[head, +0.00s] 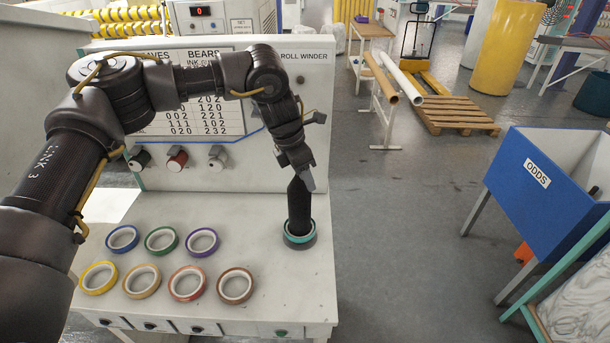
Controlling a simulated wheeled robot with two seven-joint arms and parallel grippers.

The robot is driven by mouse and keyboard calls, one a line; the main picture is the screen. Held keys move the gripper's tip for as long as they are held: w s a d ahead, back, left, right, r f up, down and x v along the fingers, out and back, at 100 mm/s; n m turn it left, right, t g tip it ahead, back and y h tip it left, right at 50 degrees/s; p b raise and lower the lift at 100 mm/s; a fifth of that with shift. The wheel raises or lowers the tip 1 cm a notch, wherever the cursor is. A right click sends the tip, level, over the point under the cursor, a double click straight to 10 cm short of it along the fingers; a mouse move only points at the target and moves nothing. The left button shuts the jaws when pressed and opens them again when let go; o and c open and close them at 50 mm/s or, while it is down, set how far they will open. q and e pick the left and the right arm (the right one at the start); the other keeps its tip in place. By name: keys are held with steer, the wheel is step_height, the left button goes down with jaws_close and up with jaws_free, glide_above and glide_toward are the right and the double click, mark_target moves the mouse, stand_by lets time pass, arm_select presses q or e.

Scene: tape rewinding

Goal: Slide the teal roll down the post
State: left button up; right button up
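The teal roll (300,238) is low on the worktable's right part, at the foot of a dark upright post (299,207). The post appears to rise through it, and a dark round base shows just under it. My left gripper (306,183) points down at the top of the post, well above the teal roll and apart from it. The gripper overlaps the post top in this view, so I cannot tell whether its fingers are open or shut, or whether they touch the post. My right gripper is out of view.
Several loose tape rolls, among them a purple roll (202,242) and a brown roll (235,286), lie flat on the table's left and middle. Knobs (177,158) stick out of the upright panel behind. A blue ODDS bin (535,180) stands apart at right.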

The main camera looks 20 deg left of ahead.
arm_select(q)
steer(key=shift+r, duration=0.15)
steer(key=b+v, duration=0.3)
steer(key=v, duration=0.7)
steer(key=shift+r, duration=0.3)
steer(key=shift+a, duration=0.15)
stand_by(0.3)
